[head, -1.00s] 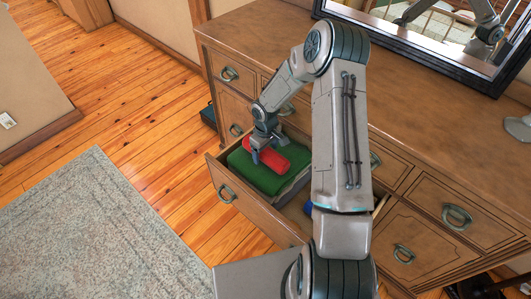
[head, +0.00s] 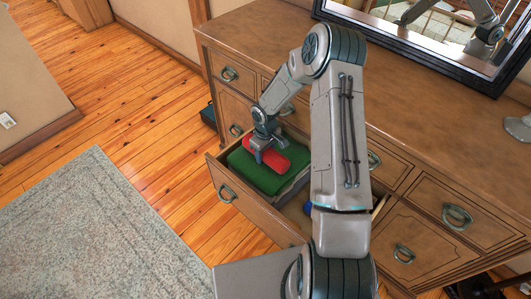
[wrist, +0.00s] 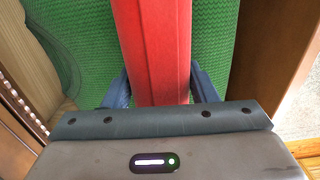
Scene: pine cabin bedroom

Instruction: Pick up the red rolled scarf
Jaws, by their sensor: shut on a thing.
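The red rolled scarf (head: 280,160) lies on a folded green cloth (head: 252,173) in the open dresser drawer. In the wrist view the red scarf (wrist: 155,45) runs up the middle, over the green knitted cloth (wrist: 215,50). My gripper (head: 262,157) reaches down into the drawer from above. In the wrist view my gripper (wrist: 165,90) has one blue-grey finger on each side of the scarf, and it is shut on it. The fingertips are partly hidden. I see no clear gap between the scarf and the green cloth.
The open drawer (head: 262,226) sticks out of a wooden dresser (head: 410,130). A small blue item (head: 307,208) lies in the drawer, partly behind my arm. A framed mirror (head: 420,45) stands on the dresser. Open floor and a grey-green rug (head: 95,230) lie to the left.

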